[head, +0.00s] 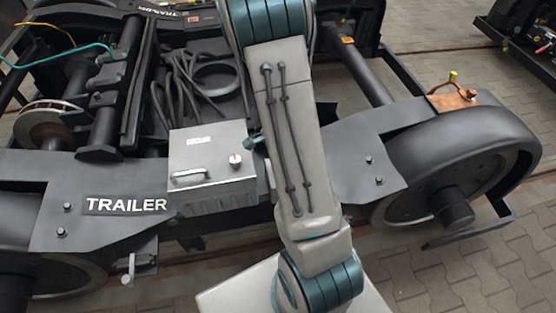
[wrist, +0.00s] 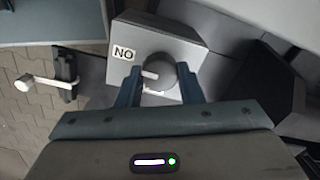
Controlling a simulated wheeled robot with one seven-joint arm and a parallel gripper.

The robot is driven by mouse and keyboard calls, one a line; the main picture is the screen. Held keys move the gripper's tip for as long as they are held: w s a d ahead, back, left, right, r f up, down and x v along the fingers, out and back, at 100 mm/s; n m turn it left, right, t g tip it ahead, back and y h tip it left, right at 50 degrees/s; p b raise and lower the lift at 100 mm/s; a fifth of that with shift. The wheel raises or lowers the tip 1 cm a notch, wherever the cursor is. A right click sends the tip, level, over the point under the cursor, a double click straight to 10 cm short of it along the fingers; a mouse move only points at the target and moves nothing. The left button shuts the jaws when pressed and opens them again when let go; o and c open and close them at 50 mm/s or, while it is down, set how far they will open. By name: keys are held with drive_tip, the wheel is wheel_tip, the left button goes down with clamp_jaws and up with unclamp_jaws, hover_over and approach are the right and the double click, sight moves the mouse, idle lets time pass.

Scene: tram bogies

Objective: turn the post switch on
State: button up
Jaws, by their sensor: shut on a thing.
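The post switch (wrist: 185,48) shows in the wrist view as a grey box with a round dark grey knob (wrist: 163,66) on its face. A white plate (wrist: 123,54) beside the knob reads "NO" in this view, which is "ON" seen upside down. A white mark lies on the knob and a small pale mark sits near its lower edge. My gripper (wrist: 160,78) has one blue finger on each side of the knob and is shut on it. In the head view my gripper is out of sight, and I cannot make out this switch there.
In the head view a grey box (head: 212,150) with a handle and a small red-and-white knob sits on the bogie marked TRAILER (head: 126,205). A wheel (head: 455,180) stands at right. Paving (head: 450,265) is clear at lower right. A white-ended lever (wrist: 25,84) shows in the wrist view.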

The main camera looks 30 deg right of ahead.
drive_tip(key=o, duration=1)
drive_tip(key=shift+c, duration=0.2)
drive_tip(key=shift+r, duration=0.1)
wheel_tip(320, 180, up, 14)
drive_tip(key=p, duration=0.4)
drive_tip(key=shift+a, duration=0.1)
drive_tip(key=s+a+r+n+t+p, duration=0.1)
drive_tip(key=s+a+r+n+p, duration=0.2)
drive_tip(key=r, duration=0.4)
drive_tip(key=s+a+r+n+t+p, duration=0.1)
drive_tip(key=s+a+r+n+p, duration=0.2)
drive_tip(key=s+a+r+n, duration=0.2)
drive_tip(key=s+a+r+n+p, duration=0.4)
drive_tip(key=r+n, duration=0.4)
drive_tip(key=r, duration=0.3)
drive_tip(key=shift+s+r+n+t, duration=0.2)
drive_tip(key=shift+n+t, duration=0.1)
drive_tip(key=shift+t, duration=0.1)
